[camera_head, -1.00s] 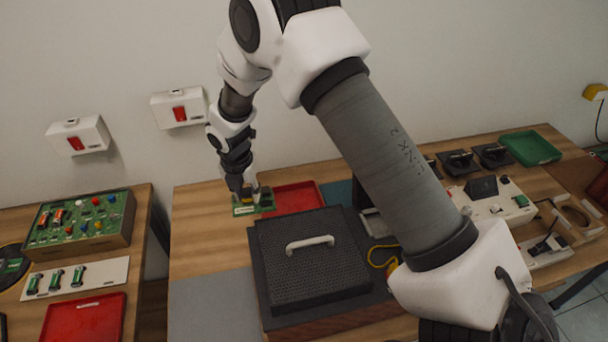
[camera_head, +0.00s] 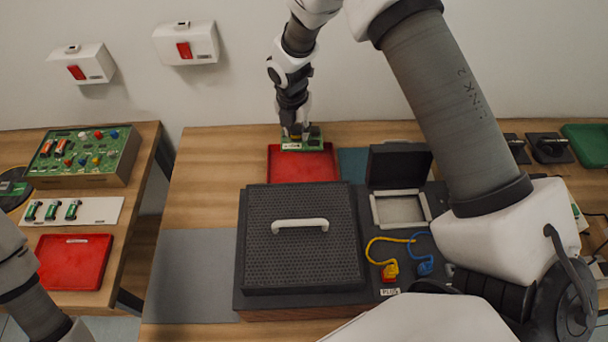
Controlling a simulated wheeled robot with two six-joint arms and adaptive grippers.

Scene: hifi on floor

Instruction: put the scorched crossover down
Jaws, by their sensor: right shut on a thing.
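My right gripper (camera_head: 296,133) points down at the back of the middle table and is shut on a small green circuit board, the crossover (camera_head: 315,144). The board has a pale label on its front edge. It shows at the far edge of a red tray (camera_head: 303,170) and overlaps that edge in the picture. I cannot tell whether it touches the tray or hangs just above it. No scorch mark can be made out at this size. Part of my left arm shows at the lower left; its gripper is out of view.
A black perforated box (camera_head: 300,255) with a white handle stands in front of the red tray. Right of it are an open-lidded fixture (camera_head: 400,208) and yellow and blue leads. The left table holds another red tray (camera_head: 75,262) and a green component panel (camera_head: 85,155).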

